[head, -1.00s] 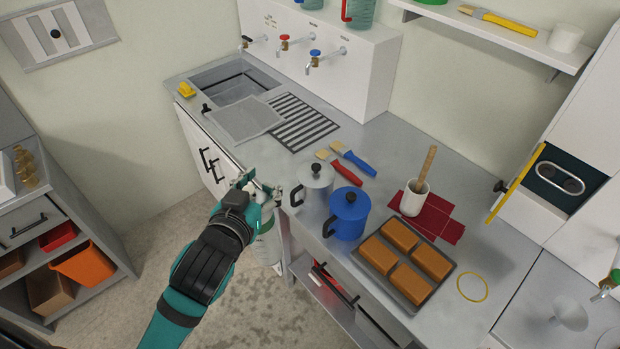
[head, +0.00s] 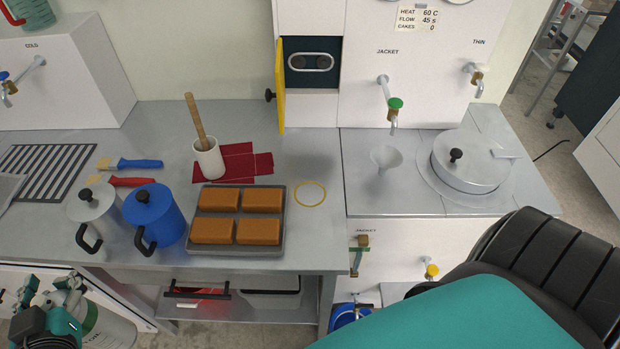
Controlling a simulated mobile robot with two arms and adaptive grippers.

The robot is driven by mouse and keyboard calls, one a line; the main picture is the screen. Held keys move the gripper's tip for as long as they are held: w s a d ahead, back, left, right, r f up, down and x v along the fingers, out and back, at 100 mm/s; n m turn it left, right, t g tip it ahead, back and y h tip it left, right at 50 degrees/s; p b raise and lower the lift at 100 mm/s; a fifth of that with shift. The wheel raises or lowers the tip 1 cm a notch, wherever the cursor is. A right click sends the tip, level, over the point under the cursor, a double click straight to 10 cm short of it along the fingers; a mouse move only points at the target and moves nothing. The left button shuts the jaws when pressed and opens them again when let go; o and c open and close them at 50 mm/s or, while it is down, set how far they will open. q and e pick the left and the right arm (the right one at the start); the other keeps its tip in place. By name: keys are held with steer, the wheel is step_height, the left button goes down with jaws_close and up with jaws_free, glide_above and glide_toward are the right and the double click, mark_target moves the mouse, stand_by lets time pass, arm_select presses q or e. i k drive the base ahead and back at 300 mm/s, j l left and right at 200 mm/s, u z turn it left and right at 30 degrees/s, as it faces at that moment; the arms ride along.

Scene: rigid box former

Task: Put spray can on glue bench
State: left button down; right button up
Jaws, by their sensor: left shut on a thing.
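My left gripper (head: 52,298) is at the lower left, in front of the bench and below its top. It is shut on a white and green can (head: 106,328), taken to be the spray can, whose lower part is cut off by the picture edge. The grey metal bench (head: 300,235), which seems to be the glue bench, fills the middle. A thin yellow ring (head: 310,194) lies flat and empty on its top, right of the tray. My right arm crosses the lower right; its gripper is out of the picture.
A tray (head: 238,249) of brown blocks, a blue pot (head: 157,212), a grey pot (head: 92,207), brushes (head: 135,164) and a white cup (head: 208,160) on red cloth stand on the bench. A yellow-edged open door (head: 281,87) hangs above the back. The top around the ring is clear.

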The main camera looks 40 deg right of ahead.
mark_target(310, 192)
steer(key=k+l+z, duration=0.2)
steer(key=k+l, duration=0.5)
steer(key=l+z, duration=0.1)
steer(key=l, duration=0.3)
steer(key=i+l+z, duration=0.1)
steer(key=l, duration=0.25)
steer(key=i+l+z, duration=0.1)
steer(key=l, duration=0.25)
steer(key=i+l+z, duration=0.1)
steer(key=l, duration=0.25)
steer(key=i+l, duration=0.35)
steer(key=i+z, duration=0.05)
